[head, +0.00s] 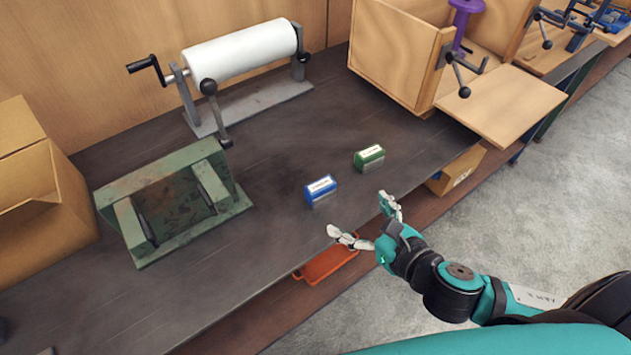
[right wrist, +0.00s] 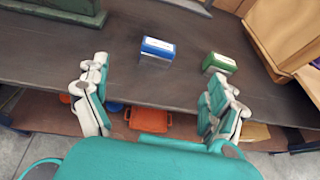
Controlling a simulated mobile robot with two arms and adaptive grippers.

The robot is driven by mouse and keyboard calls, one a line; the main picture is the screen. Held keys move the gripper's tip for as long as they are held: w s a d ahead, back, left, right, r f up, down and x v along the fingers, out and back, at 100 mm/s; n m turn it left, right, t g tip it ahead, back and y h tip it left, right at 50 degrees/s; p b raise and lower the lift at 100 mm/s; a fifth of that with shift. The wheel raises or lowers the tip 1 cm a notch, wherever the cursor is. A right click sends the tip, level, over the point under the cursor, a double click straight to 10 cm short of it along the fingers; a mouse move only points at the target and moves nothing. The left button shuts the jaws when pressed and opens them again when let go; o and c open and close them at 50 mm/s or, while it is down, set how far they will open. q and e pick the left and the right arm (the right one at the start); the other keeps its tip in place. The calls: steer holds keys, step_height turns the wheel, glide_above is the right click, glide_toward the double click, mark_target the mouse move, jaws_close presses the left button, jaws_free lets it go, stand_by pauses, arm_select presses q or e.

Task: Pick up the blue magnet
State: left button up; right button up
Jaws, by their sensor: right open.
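The same gripper fills the lower part of the right wrist view (right wrist: 160,98). My left gripper is not in view.
A similar green block (head: 369,157) sits close to the right of the blue magnet. A green metal stand (head: 165,195) is at left, a white roll (head: 240,52) behind. A wooden box (head: 395,55) stands back right. An orange tray (head: 328,263) lies below the table edge.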

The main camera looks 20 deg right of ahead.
steer(key=p, duration=0.1)
glide_toward(322, 187)
steer(key=shift+w+d, duration=0.1)
steer(key=shift+w, duration=0.4)
steer(key=x, duration=0.4)
steer(key=shift+w+f+p, duration=0.15)
steer(key=shift+p, duration=0.15)
steer(key=shift+w+a+f, duration=0.2)
steer(key=shift+w+a, duration=0.05)
steer(key=shift+w, duration=0.1)
steer(key=p+x, duration=0.1)
steer(key=x, duration=0.4)
steer(key=shift+s+a+f, duration=0.1)
steer(key=shift+f, duration=0.1)
steer(key=shift+s, duration=0.1)
steer(key=c, duration=1.5)
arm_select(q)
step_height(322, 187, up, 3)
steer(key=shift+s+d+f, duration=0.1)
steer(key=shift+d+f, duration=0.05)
arm_select(e)
steer(key=shift+r, duration=0.1)
steer(key=shift+c, duration=0.5)
